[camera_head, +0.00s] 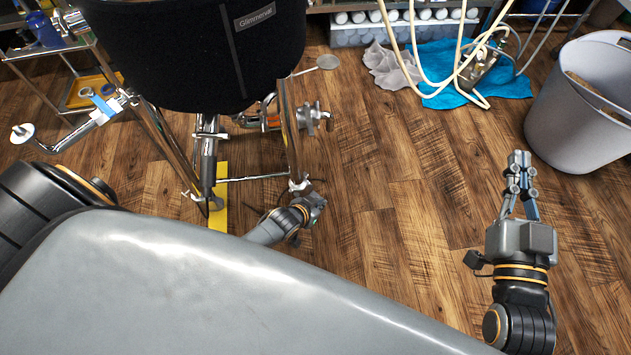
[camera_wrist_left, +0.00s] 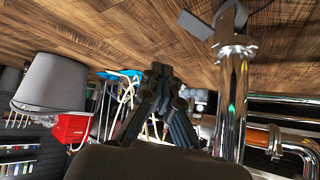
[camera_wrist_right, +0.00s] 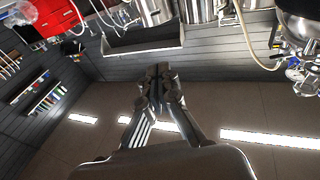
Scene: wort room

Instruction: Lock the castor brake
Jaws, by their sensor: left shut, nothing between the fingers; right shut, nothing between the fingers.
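The black vessel (camera_head: 200,50) marked "Glimmerval" stands on a chrome tubular frame. One chrome leg (camera_head: 292,130) ends low beside my left gripper (camera_head: 316,200). The same kind of leg is close up in the left wrist view (camera_wrist_left: 232,100). Its foot fitting (camera_wrist_left: 232,18) has a flat dark grey tab (camera_wrist_left: 194,25) beside it, which may be the castor's brake pedal. My left gripper in that view (camera_wrist_left: 162,75) is shut and empty, beside the leg and apart from the tab. My right gripper (camera_head: 518,160) is shut and empty, well away to the right.
A grey bin (camera_head: 570,105) stands at the right behind my right gripper. Hoses and a blue cloth (camera_head: 465,85) lie at the back. A yellow floor strip (camera_head: 219,195) runs under the stand. The wooden floor (camera_head: 410,170) between my grippers is clear.

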